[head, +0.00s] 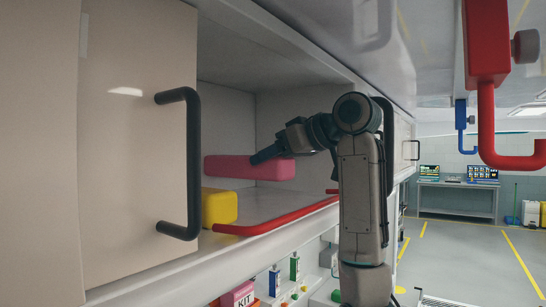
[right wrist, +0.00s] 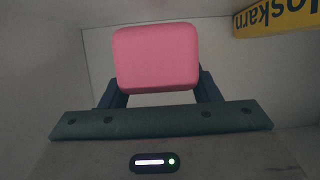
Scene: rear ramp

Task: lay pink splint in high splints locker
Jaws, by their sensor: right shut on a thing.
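The pink splint (head: 225,167) is a long block held level inside the open high locker (head: 275,222), above its floor. Its pink end (right wrist: 156,57) fills the middle of the right wrist view. My right gripper (head: 262,156) reaches in from the right and is shut on the splint near its right end. In the right wrist view the gripper's fingers (right wrist: 158,92) show on both sides of the splint, partly hidden by it. My left gripper is not in view.
A yellow block (head: 219,207) lies on the locker floor at the left; it shows lettered in the right wrist view (right wrist: 280,17). A red lip (head: 280,218) runs along the front edge. A beige door with a black handle (head: 190,163) stands at the left. Red hook (head: 487,120) hangs at upper right.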

